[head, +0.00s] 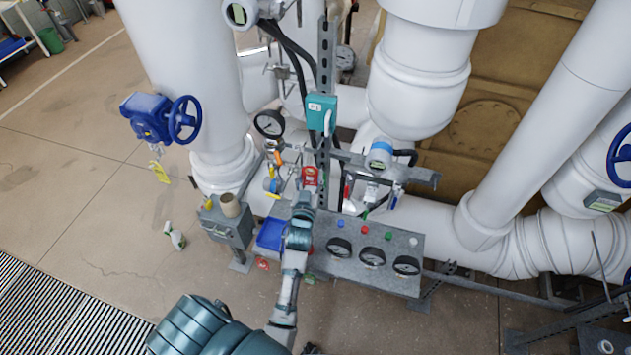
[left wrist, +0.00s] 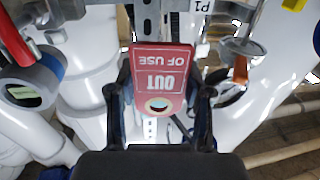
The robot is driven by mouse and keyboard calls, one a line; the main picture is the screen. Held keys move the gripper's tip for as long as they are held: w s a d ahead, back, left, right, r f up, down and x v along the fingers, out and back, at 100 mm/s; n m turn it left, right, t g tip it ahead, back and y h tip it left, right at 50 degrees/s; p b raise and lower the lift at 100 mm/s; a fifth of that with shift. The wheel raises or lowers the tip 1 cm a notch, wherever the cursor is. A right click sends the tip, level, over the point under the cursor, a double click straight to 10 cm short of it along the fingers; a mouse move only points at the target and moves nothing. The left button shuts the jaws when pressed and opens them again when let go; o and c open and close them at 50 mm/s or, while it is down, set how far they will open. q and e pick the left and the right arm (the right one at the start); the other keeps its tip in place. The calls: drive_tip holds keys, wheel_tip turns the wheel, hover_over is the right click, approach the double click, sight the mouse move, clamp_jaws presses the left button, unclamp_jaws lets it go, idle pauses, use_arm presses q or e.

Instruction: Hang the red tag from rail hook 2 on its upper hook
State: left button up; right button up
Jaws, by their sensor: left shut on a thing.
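The red tag (head: 310,176) is in front of the upright metal strut, at the level of the horizontal rail (head: 410,172). In the left wrist view the red tag (left wrist: 161,62) reads "OUT OF USE" upside down, and its round hole faces my palm. My left gripper (head: 304,193) is shut on the tag; its dark fingers (left wrist: 160,88) hold the tag's two side edges. Whether the tag touches a hook behind it cannot be told. The hooks by the tag are too small or hidden to tell apart. My right gripper is not in view.
A teal box (head: 320,112) is on the perforated strut (head: 326,60) above the tag. A grey gauge panel (head: 395,240) lies below right, a blue bin (head: 271,234) below left. A valve with a blue handwheel (head: 184,120) is at left. Thick white pipes stand behind.

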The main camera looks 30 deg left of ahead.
use_arm(q)
drive_tip(key=shift+w+d, duration=0.1)
drive_tip(key=shift+w, duration=0.2)
drive_tip(key=shift+w+b, duration=0.3)
drive_tip(key=shift+b, duration=0.1)
drive_tip(key=b+x, duration=0.1)
drive_tip(key=x, duration=0.3)
drive_tip(key=shift+w+f+b, duration=0.1)
drive_tip(key=shift+w+b, duration=0.1)
drive_tip(key=shift+b, duration=0.1)
drive_tip(key=shift+w, duration=0.15)
drive_tip(key=shift+w+r, duration=0.2)
drive_tip(key=shift+w, duration=0.2)
drive_tip(key=shift+w, duration=0.2)
